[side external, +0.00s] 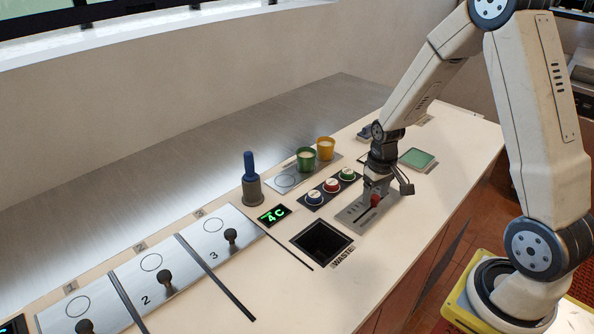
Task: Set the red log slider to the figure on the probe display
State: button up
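The red slider knob (375,201) sits on a grey slotted plate (352,218) on the white counter. A dark slot runs from the knob toward the plate's lower left; the scale marks are too small to read. A small black display (274,215) left of the plate shows "4C" in green, with a smaller line above it that I cannot read. My gripper (375,190) points down right at the knob, over the far part of the plate. Its fingers overlap the knob's top, and I cannot tell whether they grip it.
A square waste opening (321,243) lies left of the slider plate. A green pad (417,158) lies at right.

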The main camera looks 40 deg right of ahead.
aim_at(374, 198)
jog(key=shift+r, duration=0.1)
dwell(0.3)
jog(key=shift+r, duration=3.8)
jog(key=shift+s+a, duration=0.1)
jog(key=shift+a, duration=0.45)
jog(key=s+a+n+t, duration=0.1)
jog(key=s+a, duration=0.1)
jog(key=a, duration=0.4)
jog(key=s+a+n+t, duration=0.1)
jog(key=s+a+n, duration=0.1)
jog(key=a, duration=0.4)
jog(key=shift+s+a+f+t, duration=0.15)
jog(key=shift+s+a+t, duration=0.2)
jog(key=shift+s, duration=0.5)
